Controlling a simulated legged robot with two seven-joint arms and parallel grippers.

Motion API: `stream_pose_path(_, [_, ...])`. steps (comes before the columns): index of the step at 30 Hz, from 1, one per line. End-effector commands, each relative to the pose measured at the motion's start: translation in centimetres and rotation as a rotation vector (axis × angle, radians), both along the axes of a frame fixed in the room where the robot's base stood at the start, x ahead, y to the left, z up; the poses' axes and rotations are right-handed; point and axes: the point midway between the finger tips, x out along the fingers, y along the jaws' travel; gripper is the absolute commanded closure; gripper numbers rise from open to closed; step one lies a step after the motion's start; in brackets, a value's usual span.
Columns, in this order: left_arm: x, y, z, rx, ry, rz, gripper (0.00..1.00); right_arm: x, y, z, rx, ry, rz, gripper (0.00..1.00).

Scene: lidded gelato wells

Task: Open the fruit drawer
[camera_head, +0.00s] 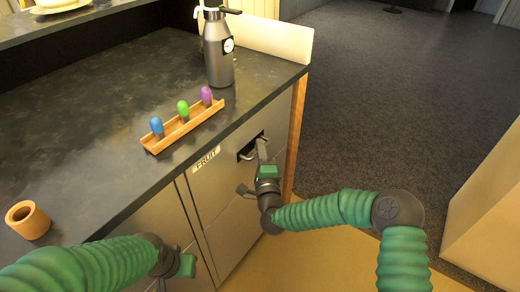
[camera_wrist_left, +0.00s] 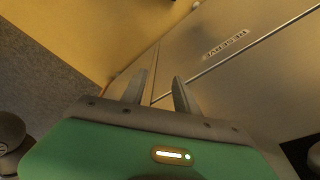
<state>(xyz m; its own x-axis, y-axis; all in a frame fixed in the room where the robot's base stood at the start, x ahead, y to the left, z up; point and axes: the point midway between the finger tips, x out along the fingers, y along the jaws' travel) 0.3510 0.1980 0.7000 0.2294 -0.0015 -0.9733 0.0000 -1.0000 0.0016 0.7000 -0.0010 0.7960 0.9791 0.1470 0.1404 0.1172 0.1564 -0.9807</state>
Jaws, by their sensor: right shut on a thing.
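The drawer with the FRUIT label (camera_head: 206,159) is in the counter front below the worktop edge. Its grey front (camera_head: 218,187) looks about flush with the cabinet. A metal handle (camera_head: 249,154) sits by a dark recess at the drawer's right side. My right gripper (camera_head: 261,148) is shut on this handle, and its fingers partly hide it. My left gripper (camera_head: 184,268) is low at the cabinet front, left of the fruit drawer. In the left wrist view its two fingers (camera_wrist_left: 158,88) are apart with nothing seen between them.
On the dark worktop (camera_head: 95,110) stand a wooden rack (camera_head: 188,125) with blue, green and purple topped items, a steel flask (camera_head: 218,50) and a brown cup (camera_head: 28,220). A pale block (camera_head: 490,205) stands at right. Another label (camera_wrist_left: 226,43) shows on the cabinet.

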Motion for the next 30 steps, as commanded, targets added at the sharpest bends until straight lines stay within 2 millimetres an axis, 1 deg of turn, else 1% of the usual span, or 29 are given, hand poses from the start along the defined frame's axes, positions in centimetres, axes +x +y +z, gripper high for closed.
stream_pose_path(1, [0.0,0.0,-0.1,0.000,0.000,0.000,0.64,0.0,-0.3,-0.6,-0.003,0.011,-0.006,1.00])
stream_pose_path(23, [0.0,0.0,0.0,0.000,0.000,0.000,0.64,0.0,-0.5,-0.8,-0.004,0.014,-0.006,1.00])
stream_pose_path(26, [0.0,0.0,0.0,0.000,0.000,0.000,0.64,0.0,-1.0,-0.7,-0.004,0.015,-0.007,1.00])
stream_pose_path(30, [0.0,0.0,0.2,0.000,0.000,0.000,0.64,-0.2,-2.5,-0.7,-0.004,0.016,-0.008,1.00])
